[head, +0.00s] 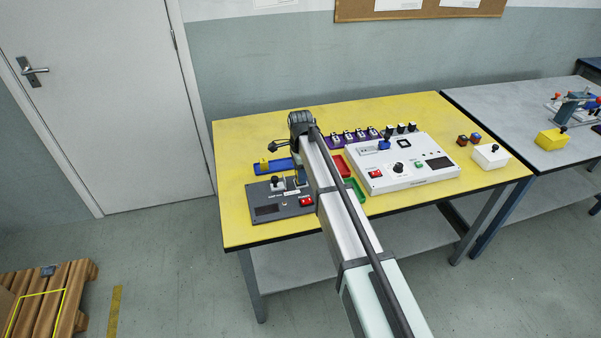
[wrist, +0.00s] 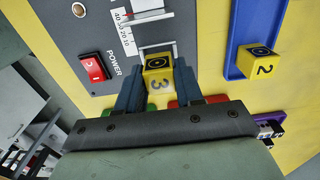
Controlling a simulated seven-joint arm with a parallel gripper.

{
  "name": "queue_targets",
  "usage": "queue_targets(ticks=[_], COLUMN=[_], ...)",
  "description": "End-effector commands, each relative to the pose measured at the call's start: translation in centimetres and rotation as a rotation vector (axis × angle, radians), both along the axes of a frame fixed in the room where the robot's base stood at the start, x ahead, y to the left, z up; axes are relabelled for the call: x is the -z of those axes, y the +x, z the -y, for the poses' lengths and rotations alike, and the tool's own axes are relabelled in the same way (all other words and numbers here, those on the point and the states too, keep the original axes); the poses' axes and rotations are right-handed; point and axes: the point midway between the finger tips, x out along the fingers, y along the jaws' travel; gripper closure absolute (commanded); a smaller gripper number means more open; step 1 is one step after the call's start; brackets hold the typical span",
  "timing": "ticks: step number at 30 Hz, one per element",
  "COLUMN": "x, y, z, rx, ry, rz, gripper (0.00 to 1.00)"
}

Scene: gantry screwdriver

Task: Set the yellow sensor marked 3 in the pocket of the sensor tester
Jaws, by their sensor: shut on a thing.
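The yellow sensor marked 3 (wrist: 158,78) is between the two blue fingers of my gripper (wrist: 158,72), which is shut on it. Its 3 faces the wrist camera, and a dark ring shows on its other visible face. The dark grey sensor tester (head: 268,211) (wrist: 102,30) lies under the gripper, with a red power switch and a printed scale. A pale bracket (wrist: 155,46) on the tester is right beside the sensor. I cannot tell whether the sensor touches it or how high it is. In the head view my arm hides the held sensor.
A blue tray (head: 260,170) (wrist: 234,45) holds a yellow sensor marked 2 (wrist: 262,62). Red (head: 341,163) and green (head: 359,193) trays lie right of my arm. A white console (head: 415,173) and a purple rack (head: 338,144) stand beyond. The yellow table's front left is clear.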

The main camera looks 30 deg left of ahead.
Motion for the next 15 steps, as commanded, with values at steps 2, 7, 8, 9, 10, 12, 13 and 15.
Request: queue_targets(ticks=[2, 7, 8, 9, 10, 12, 13, 15], x=[0.10, 0.39, 0.44, 0.49, 0.51, 0.54, 0.55, 0.54], y=[0.00, 0.00, 0.01, 0.01, 0.01, 0.01, 0.01, 0.01], z=[0.00, 0.00, -0.01, -0.01, -0.01, -0.01, -0.01, -0.01], rx=[0.000, 0.000, 0.000, 0.000, 0.000, 0.000, 0.000, 0.000], ry=[0.000, 0.000, 0.000, 0.000, 0.000, 0.001, 0.000, 0.001], rz=[0.000, 0.000, 0.000, 0.000, 0.000, 0.001, 0.000, 0.001], gripper=[0.96, 0.96, 0.96, 0.96, 0.96, 0.96, 0.96, 0.96])
